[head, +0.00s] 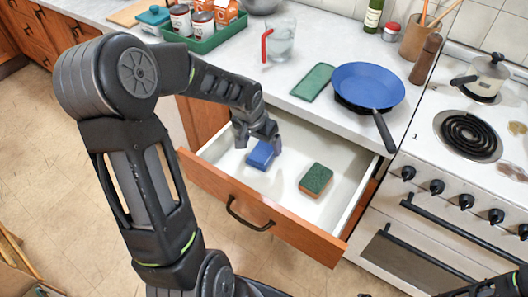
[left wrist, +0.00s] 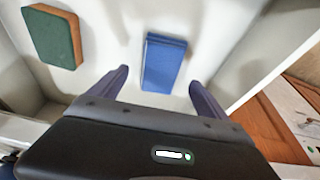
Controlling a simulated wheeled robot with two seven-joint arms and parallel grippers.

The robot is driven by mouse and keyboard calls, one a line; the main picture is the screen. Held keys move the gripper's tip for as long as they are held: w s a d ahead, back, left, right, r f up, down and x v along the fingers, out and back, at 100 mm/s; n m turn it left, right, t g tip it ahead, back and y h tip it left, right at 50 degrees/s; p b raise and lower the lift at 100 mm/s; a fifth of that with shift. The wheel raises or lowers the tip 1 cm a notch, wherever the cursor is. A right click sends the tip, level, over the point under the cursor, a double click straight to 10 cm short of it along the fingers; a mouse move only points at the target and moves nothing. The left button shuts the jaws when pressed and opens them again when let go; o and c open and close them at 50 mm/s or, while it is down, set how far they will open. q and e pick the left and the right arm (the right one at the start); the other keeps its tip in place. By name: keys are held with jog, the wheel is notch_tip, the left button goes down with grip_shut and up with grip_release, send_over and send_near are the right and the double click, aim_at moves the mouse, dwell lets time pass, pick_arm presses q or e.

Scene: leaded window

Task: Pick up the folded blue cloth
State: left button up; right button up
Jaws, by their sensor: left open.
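The folded blue cloth (head: 261,154) lies on the white bottom of an open drawer (head: 232,188) in the head view. It also shows in the left wrist view (left wrist: 163,63), ahead of and between the fingertips. My left gripper (head: 258,137) reaches down into the drawer, close to the cloth. In the left wrist view its two fingers (left wrist: 158,82) are spread apart, with nothing between them but the near part of the cloth in line. I cannot tell how high the fingers are above it. At the lower right edge of the head view, a dark part of my right arm shows.
A green and brown sponge (head: 316,179) lies in the drawer to the right of the cloth. The drawer's wooden front (head: 255,213) and side walls surround both.

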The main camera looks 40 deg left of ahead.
aim_at(264, 150)
pick_arm(q)
jog(key=x, duration=0.4)
dwell(0.5)
jog(key=c, duration=1.4)
jog(key=shift+c, duration=0.2)
notch_tip(264, 150, up, 10)
